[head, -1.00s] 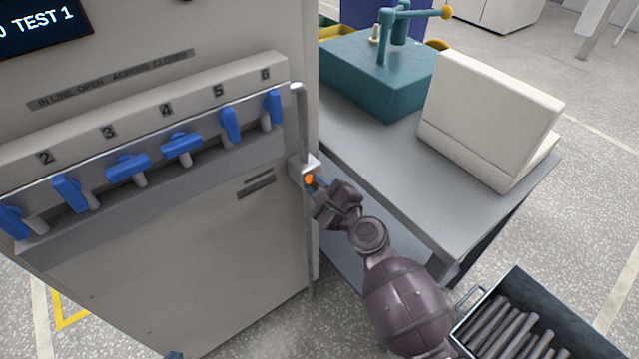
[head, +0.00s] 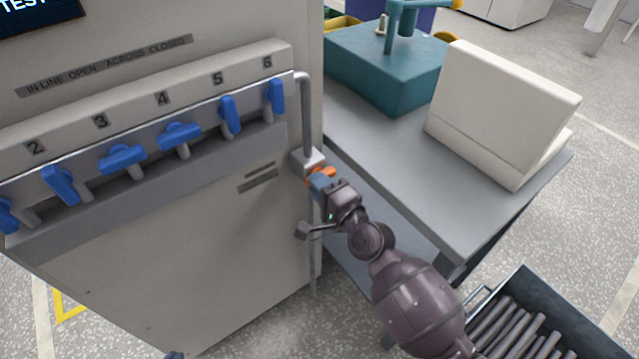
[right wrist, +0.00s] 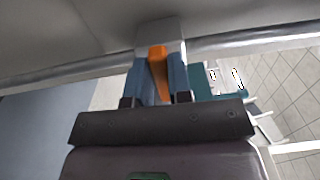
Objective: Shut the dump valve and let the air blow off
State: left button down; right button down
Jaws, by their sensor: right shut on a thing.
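The dump valve is a pale block (head: 307,160) on the pipe at the cabinet's right corner, with an orange lever (head: 325,172). My right gripper (head: 322,181) is shut on this lever. In the right wrist view, the orange lever (right wrist: 158,70) sits between the two blue-grey fingers, with the valve block (right wrist: 160,36) just beyond. The lever runs out from the block, across the line of the pipe in that view. The fingers hide part of it. Only a small dark blue-grey tip, perhaps my left gripper (head: 174,355), shows at the bottom edge.
Several blue-handled valves (head: 180,136) line the cabinet front, turned different ways. A grey table (head: 400,170) at right carries a teal press (head: 390,65) and a cream box (head: 500,110). A bin of grey rods (head: 525,275) stands at lower right.

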jog(key=shift+f+n, duration=0.1)
jog(key=shift+n, duration=0.2)
jog(key=c, duration=1)
grip_release()
jog(key=shift+c, duration=0.2)
jog(key=v, duration=1.1)
jog(key=shift+p, duration=0.4)
